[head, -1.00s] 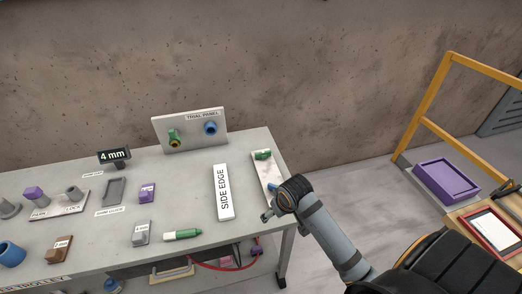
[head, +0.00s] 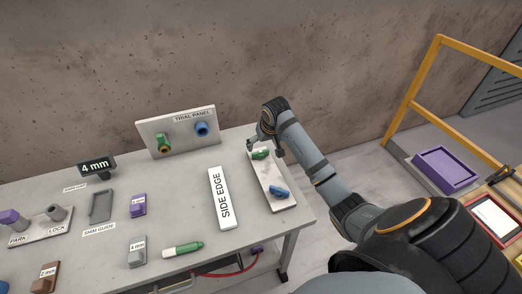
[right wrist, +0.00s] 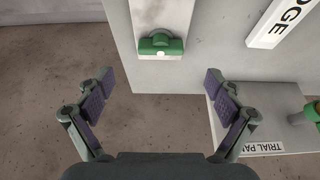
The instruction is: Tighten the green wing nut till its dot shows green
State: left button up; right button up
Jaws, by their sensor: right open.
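The green wing nut (head: 261,154) sits at the far end of a pale plate (head: 268,173) near the table's right edge. In the right wrist view the green wing nut (right wrist: 160,45) shows wide wings and a small whitish dot. A blue wing nut (head: 279,192) sits at the near end of the plate. My right gripper (head: 266,147) is at the far end of the plate, close to the green nut. In the right wrist view its fingers (right wrist: 160,82) are wide apart and empty, with the nut centred beyond their tips. My left gripper is not in view.
The trial panel (head: 177,127) stands at the back of the table with green and blue fittings. A SIDE EDGE sign (head: 224,198) lies left of the plate. A green marker (head: 183,249), a shim guide (head: 101,206) and small blocks lie further left. A yellow rail (head: 412,97) stands at right.

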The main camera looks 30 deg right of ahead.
aim_at(261, 152)
jog(key=x, duration=0.4)
jog(key=shift+w+f, duration=0.15)
jog(key=shift+w, duration=0.15)
jog(key=x, duration=0.2)
jog(key=shift+w+f+p, duration=0.25)
jog(key=shift+f+p, duration=0.05)
jog(key=shift+f, duration=0.45)
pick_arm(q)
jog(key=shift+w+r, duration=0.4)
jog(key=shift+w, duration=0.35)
pick_arm(e)
jog(key=shift+d, duration=0.1)
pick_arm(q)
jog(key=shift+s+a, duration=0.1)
pick_arm(e)
jog(key=shift+w, duration=0.1)
jog(key=shift+c, duration=0.5)
